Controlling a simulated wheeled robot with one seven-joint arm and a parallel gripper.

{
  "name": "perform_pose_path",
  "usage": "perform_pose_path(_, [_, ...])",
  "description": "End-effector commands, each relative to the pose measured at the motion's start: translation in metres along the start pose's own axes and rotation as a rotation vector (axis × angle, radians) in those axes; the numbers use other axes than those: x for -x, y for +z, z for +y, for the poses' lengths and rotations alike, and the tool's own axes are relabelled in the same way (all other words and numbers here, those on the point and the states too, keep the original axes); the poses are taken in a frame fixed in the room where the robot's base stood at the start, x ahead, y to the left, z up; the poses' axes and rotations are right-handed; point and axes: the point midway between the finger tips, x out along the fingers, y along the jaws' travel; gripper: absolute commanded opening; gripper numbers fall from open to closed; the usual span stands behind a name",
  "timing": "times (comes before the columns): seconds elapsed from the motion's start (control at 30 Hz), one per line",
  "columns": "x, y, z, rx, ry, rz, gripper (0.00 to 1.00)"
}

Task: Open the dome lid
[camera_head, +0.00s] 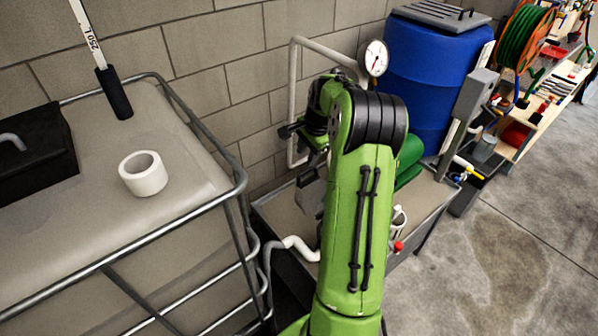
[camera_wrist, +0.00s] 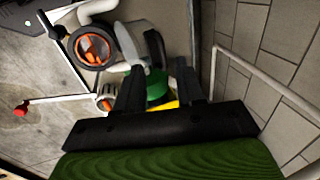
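My gripper (camera_wrist: 160,72) shows in the wrist view as two dark fingers standing apart, with a gap between them. A green rounded part (camera_wrist: 157,88) with yellow below it shows in that gap, beyond the fingers; I cannot tell whether either finger touches it. In the head view a green rounded body (camera_head: 409,160) shows behind my arm, partly hidden. No part is clearly recognisable as the dome lid in either view. My own green arm covers the middle of the head view, and my fingertips cannot be made out there.
White pipework with an orange-lined round opening (camera_wrist: 93,47) is left of my fingers. A white pipe frame (camera_head: 293,90) runs along the block wall, near a gauge (camera_head: 376,58). A blue barrel (camera_head: 430,75) stands behind.

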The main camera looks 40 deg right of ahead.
Motion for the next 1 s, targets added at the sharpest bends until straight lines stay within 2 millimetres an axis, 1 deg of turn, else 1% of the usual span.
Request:
perform_pose_path(0.03, [-0.017,0.001,0.001,0.001,0.003,-0.003,0.38])
perform_pose_path(0.1, [-0.035,0.001,0.001,0.001,0.002,-0.003,0.38])
perform_pose_path(0.2, [-0.059,0.001,0.001,0.001,0.002,-0.002,0.38])
perform_pose_path(0.33, [-0.083,0.000,0.001,0.001,0.001,-0.001,0.38])
perform_pose_path(0.4, [-0.090,0.001,0.000,0.002,0.000,0.000,0.38])
perform_pose_path(0.5, [-0.096,0.000,0.000,0.002,-0.001,0.001,0.38])
perform_pose_path(0.73, [-0.095,0.000,0.000,0.002,-0.001,0.001,0.38])
perform_pose_path(0.9, [-0.095,0.000,0.000,0.002,-0.001,0.001,0.12])
perform_pose_path(0.97, [-0.095,0.000,0.000,0.002,-0.001,0.001,0.03])
perform_pose_path(1.0, [-0.095,0.000,0.000,0.002,-0.001,0.001,0.00])
